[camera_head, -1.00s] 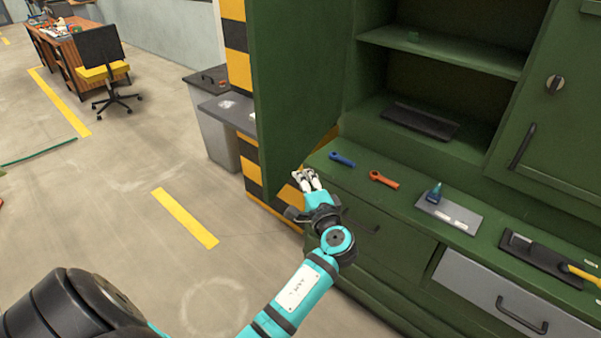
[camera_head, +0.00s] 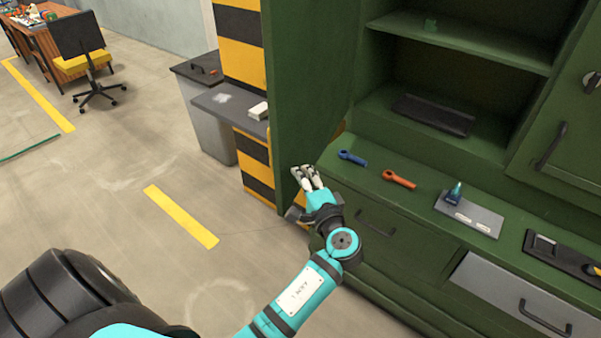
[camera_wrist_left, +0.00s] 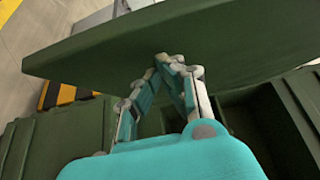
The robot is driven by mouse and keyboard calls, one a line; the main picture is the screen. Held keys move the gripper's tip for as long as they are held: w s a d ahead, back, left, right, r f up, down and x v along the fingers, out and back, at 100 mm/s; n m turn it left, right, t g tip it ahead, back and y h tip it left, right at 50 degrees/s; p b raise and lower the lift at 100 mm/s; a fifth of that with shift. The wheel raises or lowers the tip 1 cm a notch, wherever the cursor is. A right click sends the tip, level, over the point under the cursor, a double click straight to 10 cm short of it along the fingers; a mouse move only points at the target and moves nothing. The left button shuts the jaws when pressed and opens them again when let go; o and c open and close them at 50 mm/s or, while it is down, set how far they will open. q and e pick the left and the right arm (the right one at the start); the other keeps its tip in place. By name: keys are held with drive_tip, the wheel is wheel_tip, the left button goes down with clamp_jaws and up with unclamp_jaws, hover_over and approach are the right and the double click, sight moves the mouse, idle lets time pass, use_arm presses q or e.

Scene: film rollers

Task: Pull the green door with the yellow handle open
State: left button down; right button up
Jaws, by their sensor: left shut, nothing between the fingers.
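The green door (camera_head: 310,80) stands swung out from the left side of the green cabinet in the head view, with the shelves behind it exposed. No yellow handle shows in any view. My left gripper (camera_head: 305,172) is shut and empty at the door's lower part, on the side toward the cabinet opening. My right gripper is not in view.
The green counter (camera_head: 345,180) holds a blue tool (camera_head: 352,158), an orange tool (camera_head: 399,179) and a grey plate (camera_head: 470,215). Another cabinet door, with a black handle (camera_head: 550,147), is at right. A grey bin (camera_head: 207,120) and striped pillar stand behind the open door.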

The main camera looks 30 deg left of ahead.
use_arm(q)
drive_tip(key=shift+s+a, duration=0.15)
drive_tip(key=shift+a, duration=0.15)
drive_tip(key=s+a, duration=0.1)
drive_tip(key=a, duration=0.9)
drive_tip(key=shift+s+a, duration=0.3)
drive_tip(key=shift+a, duration=0.1)
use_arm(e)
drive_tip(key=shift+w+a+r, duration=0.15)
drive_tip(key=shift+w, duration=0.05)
